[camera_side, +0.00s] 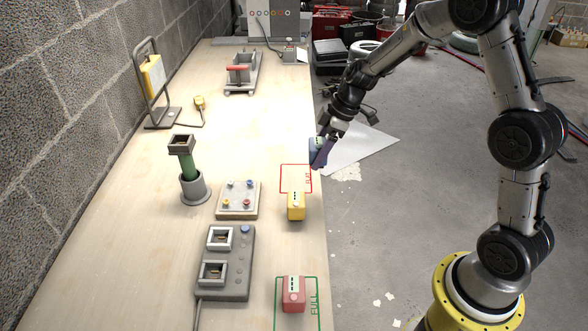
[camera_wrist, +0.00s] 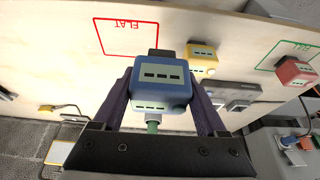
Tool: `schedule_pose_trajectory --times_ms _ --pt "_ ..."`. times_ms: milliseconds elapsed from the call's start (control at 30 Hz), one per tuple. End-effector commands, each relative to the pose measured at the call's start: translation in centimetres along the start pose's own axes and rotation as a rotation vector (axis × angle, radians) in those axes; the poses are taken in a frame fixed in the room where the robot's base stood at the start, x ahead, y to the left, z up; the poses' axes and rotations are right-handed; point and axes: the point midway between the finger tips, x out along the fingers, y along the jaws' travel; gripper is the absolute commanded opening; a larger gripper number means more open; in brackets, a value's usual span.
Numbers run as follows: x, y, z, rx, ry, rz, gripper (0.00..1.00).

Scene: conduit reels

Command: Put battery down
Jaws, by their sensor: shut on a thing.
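My gripper (camera_side: 321,156) is shut on a blue battery (camera_side: 315,147), holding it above the bench's right edge, near the red outline marked FLAT (camera_side: 282,180). In the wrist view the blue battery (camera_wrist: 163,82) sits between the two purple fingers, and the FLAT outline (camera_wrist: 128,55) looks empty. A yellow battery (camera_side: 296,207) stands just in front of that outline in the side view; it also shows in the wrist view (camera_wrist: 201,62). A red battery (camera_side: 293,294) stands within the green outline marked FULL (camera_side: 276,306).
A grey unit with two square sockets (camera_side: 237,263), a panel with coloured knobs (camera_side: 237,203) and a green upright device in a grey holder (camera_side: 187,165) stand left of the outlines. A red-handled device (camera_side: 240,72) sits farther back. The bench between is mostly clear.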

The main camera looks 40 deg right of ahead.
Motion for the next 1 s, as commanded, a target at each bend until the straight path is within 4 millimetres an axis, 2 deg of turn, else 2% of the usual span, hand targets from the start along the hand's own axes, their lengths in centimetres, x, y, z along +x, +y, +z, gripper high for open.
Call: schedule_pose_trajectory --times_ms 200,433,767,900,1000 --pt "3.2 3.6 -2.1 -0.001 0.001 -0.001 0.05" --pt "7.5 5.9 -2.4 -0.001 0.001 0.000 0.05" --pt "9.7 7.2 -2.6 -0.001 0.001 0.000 0.05" --pt "11.6 7.0 -1.7 0.000 -0.001 -0.002 0.05" --pt "12.3 7.1 -1.4 -0.001 0.001 0.001 0.05"
